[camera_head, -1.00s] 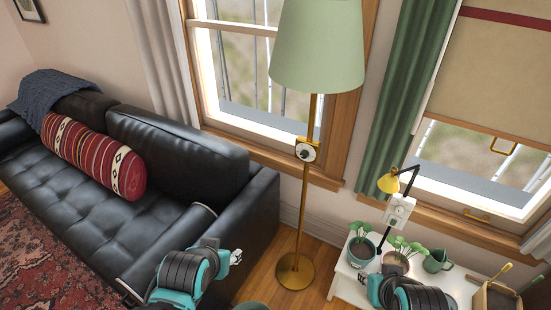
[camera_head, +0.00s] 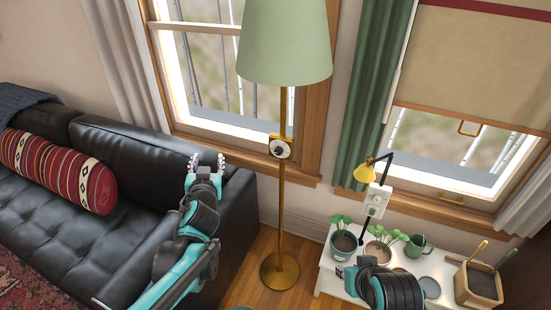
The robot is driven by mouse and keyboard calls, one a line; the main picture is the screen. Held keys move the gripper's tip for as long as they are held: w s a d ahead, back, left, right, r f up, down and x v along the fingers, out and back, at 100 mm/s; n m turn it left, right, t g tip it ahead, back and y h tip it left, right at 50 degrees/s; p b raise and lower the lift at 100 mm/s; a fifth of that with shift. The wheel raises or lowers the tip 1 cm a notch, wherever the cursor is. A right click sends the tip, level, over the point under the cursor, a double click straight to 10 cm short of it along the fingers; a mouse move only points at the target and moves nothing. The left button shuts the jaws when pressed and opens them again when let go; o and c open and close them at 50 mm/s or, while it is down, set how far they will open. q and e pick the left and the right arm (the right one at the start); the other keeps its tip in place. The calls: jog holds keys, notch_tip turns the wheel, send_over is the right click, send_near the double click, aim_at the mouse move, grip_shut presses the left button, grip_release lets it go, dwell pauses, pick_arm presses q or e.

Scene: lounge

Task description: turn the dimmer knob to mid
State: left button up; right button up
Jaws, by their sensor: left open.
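A round white dial with a dark knob (camera_head: 280,148) sits on the brass pole of the floor lamp (camera_head: 283,210), below its pale green shade. A second fitting, a white box (camera_head: 376,200), is on the small yellow lamp's stand at the right; I cannot tell its detail. The knob's setting is too small to read. My left gripper (camera_head: 207,160) is open and empty, fingers pointing up, in front of the sofa's right end. It is left of the dial and apart from it. My right arm shows at the bottom right; its gripper's fingers cannot be made out.
A black sofa (camera_head: 140,165) with a red patterned bolster (camera_head: 62,170) fills the left. A white side table (camera_head: 328,285) holds potted plants (camera_head: 345,240), a green mug (camera_head: 416,246) and a wooden box (camera_head: 478,287). Wood floor is clear around the lamp base (camera_head: 279,271).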

pick_arm(q)
jog(key=w+d+f+m+t+h+b, duration=0.1)
jog(key=w+d+f+m+t+h, duration=0.2)
jog(key=w+d, duration=0.45)
jog(key=m+g+h, duration=0.2)
jog(key=m+h, duration=0.2)
jog(key=h, duration=0.2)
send_near(277, 153)
jog(key=w, duration=0.1)
jog(key=b+x, duration=0.2)
jog(key=x, duration=0.5)
jog(key=shift+w+d+b, duration=0.15)
jog(key=shift+d+b, duration=0.15)
jog(key=shift+b, duration=0.05)
jog(key=shift+r, duration=0.1)
grip_shut()
